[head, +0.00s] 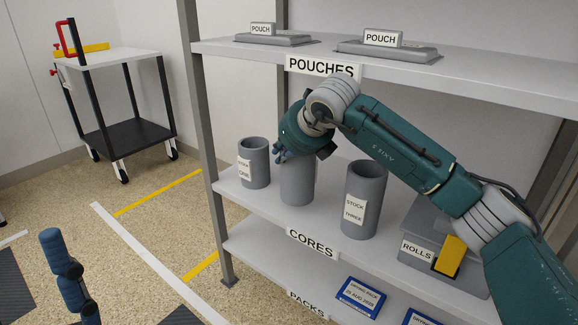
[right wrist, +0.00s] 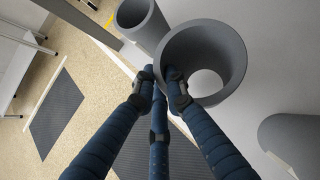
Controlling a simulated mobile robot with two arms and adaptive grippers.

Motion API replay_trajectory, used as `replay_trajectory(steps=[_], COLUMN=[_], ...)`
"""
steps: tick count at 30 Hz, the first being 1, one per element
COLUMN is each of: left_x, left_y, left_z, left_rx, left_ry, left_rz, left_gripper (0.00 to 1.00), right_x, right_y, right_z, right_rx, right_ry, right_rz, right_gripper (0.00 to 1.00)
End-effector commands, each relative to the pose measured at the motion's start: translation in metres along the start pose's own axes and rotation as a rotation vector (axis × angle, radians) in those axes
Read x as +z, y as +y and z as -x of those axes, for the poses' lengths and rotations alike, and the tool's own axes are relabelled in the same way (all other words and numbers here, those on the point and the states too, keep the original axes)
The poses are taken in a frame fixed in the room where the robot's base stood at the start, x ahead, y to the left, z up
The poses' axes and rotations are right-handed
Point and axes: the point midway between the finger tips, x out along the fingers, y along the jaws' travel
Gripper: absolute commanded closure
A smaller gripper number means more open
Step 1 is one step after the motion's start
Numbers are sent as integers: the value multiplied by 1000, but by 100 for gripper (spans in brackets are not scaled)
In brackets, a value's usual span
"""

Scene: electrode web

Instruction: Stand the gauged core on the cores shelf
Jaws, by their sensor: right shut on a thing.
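A plain grey hollow core (head: 297,187) is upright at the middle of the cores shelf (head: 331,222), between two other cores. My right gripper (head: 290,155) is shut on its upper rim. In the right wrist view, one finger of the gripper (right wrist: 165,85) reaches inside the open top of the core (right wrist: 228,55) and others are at its outer side. The core's base appears at the shelf surface; I cannot tell whether it touches. No label shows on it. Blue finger parts of my left gripper (head: 65,265) show at the lower left; its jaw state is unclear.
A grey rolls box (head: 425,220) is farther right. The pouches shelf (head: 470,80) overhangs. A trolley (head: 115,58) stands at the back left.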

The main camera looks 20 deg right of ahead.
Motion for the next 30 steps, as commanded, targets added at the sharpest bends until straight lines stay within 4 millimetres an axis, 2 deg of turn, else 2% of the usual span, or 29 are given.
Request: replay_trajectory(steps=[8, 9, 13, 25, 26, 28, 30], left_x=[2, 3, 2, 2, 2, 2, 2], left_y=[0, 0, 1, 1, 2, 2, 2], left_z=[4, 6, -5, -8, -9, -9, -9], left_rx=[4, 7, 22, 27, 27, 27, 27], left_ry=[6, 14, 58, 65, 66, 66, 66], left_rz=[0, -2, -8, -9, -9, -9, -9], left_gripper=[53, 53, 53, 53, 53, 53, 53], right_x=[9, -1, -14, -17, -18, -18, -18], right_y=[-24, -22, -22, -22, -22, -22, -22], right_z=[-9, -17, -29, -32, -33, -32, -32], right_rx=[0, 2, 2, 2, 2, 2, 2], right_ry=[-4, -1, -2, -3, 0, 0, 0], right_rz=[0, 3, 3, 2, 2, 2, 2], right_gripper=[100, 100, 100, 100, 85, 71, 70])
